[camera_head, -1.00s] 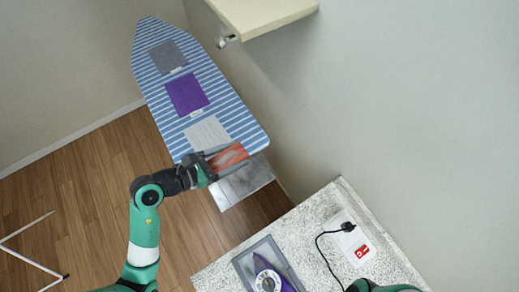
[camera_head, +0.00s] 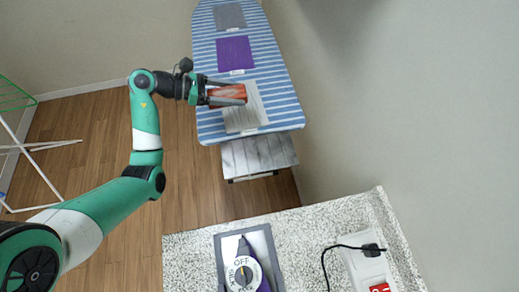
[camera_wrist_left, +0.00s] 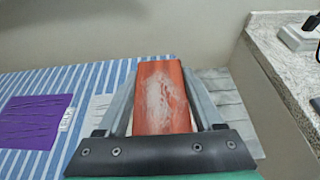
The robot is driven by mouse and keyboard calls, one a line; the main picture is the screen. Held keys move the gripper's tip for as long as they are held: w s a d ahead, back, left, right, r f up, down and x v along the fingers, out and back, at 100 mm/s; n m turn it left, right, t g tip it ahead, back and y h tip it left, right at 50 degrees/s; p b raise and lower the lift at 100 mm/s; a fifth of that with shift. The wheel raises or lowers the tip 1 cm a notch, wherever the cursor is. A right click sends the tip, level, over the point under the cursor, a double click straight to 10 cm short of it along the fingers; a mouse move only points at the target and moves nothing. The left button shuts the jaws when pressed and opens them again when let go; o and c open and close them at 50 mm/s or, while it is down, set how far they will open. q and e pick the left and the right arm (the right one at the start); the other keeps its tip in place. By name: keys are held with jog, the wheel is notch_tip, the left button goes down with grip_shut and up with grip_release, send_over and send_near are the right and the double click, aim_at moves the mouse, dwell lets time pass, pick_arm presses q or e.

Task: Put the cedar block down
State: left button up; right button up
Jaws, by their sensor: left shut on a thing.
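The cedar block (camera_head: 228,95) is a reddish-brown bar with a paler grain patch, which also shows in the left wrist view (camera_wrist_left: 161,95). My left gripper (camera_head: 238,94) is shut on it, one finger along each long side. In the head view the block overlaps the pale grey-white cloth (camera_head: 243,116) on the near part of the blue-striped ironing board (camera_head: 276,78). It seems held above the board; the gap beneath it cannot be judged. My right gripper is not in view.
A purple cloth (camera_head: 235,54) and a grey cloth (camera_head: 229,16) lie farther up the board. A grey slatted surface (camera_head: 258,154) adjoins its near end. A speckled counter (camera_head: 190,250) holds an iron (camera_head: 243,273) on a grey tray and a white box (camera_head: 371,268) with a black cord.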

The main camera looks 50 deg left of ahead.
pick_arm(q)
jog(key=d+f, duration=0.4)
jog(key=d, duration=0.5)
jog(key=b, duration=0.1)
send_over(264, 152)
jog(key=f, duration=0.5)
jog(key=shift+a, duration=0.35)
jog(key=shift+d+f+b, duration=0.2)
jog(key=shift+f+b, duration=0.15)
jog(key=shift+f, duration=0.65)
jog(key=shift+d+f+b, duration=0.15)
jog(key=shift+f+b, duration=0.2)
jog(key=shift+f, duration=0.6)
jog(key=shift+f, duration=0.3)
jog(key=o, duration=1.4)
